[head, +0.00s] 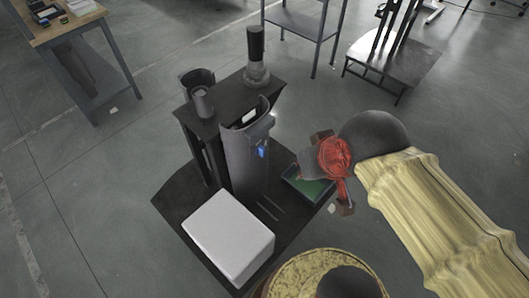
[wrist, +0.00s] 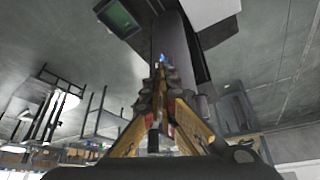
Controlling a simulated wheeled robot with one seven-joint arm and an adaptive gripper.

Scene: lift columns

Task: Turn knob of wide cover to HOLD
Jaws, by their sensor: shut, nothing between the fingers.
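The wide cover is a tall dark grey curved shell (head: 243,160) standing upright on the dark base in the head view. A small blue part, perhaps its knob (head: 262,152), shows on its right side; any marking for HOLD is too small to read. In the wrist view the cover (wrist: 173,42) stands beyond my fingers, and a blue spot (wrist: 161,58) shows just past the fingertips. My gripper (wrist: 156,82) is shut and empty, pointing toward that spot. In the head view my gripper (head: 332,165) is right of the cover, apart from it; its fingertips are hard to make out.
A white box (head: 229,238) sits on the base in front of the cover. A dark tray with a green inside (head: 309,187) lies right of the cover, beside my gripper. A column with a black top (head: 257,60) stands behind. Open floor lies to the left.

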